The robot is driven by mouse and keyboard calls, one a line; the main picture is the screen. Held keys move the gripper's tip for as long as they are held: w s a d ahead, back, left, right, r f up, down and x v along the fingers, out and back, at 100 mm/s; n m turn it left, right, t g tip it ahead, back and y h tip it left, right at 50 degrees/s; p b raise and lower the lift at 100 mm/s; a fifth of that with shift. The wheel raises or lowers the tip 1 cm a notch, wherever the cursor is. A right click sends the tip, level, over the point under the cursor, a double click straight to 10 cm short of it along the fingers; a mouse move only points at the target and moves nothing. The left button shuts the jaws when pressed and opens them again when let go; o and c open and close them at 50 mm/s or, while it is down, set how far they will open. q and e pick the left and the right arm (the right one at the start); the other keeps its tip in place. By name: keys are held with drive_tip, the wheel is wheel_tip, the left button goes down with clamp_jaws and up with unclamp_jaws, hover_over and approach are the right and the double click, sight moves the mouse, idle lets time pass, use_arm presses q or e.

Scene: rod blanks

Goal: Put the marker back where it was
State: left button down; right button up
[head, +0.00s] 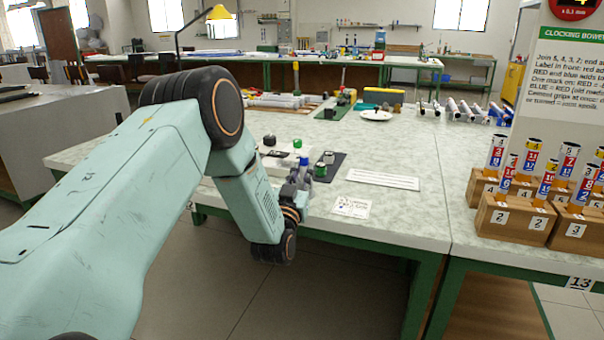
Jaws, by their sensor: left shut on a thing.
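My left gripper (298,190) is at the front edge of the pale table (400,210), its arm reaching in from the left. It is shut on a small upright thing with a blue top (304,162), which looks like the marker. The fingers hide most of it. Just behind are a white block (277,163) and a dark mat (331,160) with small green-and-grey pieces (320,170) on it. I cannot tell which spot the marker came from. My right gripper is not in view.
A white label strip (382,179) and a printed card (351,207) lie right of the gripper. Wooden blocks (514,222) holding numbered rods stand at the right, below a sign board (565,75). Several rods lie farther back. The table's front right is mostly clear.

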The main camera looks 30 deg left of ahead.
use_arm(q)
drive_tip(key=shift+f, duration=0.35)
drive_tip(key=c, duration=1.2)
unclamp_jaws()
drive_tip(key=shift+o, duration=0.2)
drive_tip(key=v, duration=1.2)
drive_tip(key=shift+f, duration=0.1)
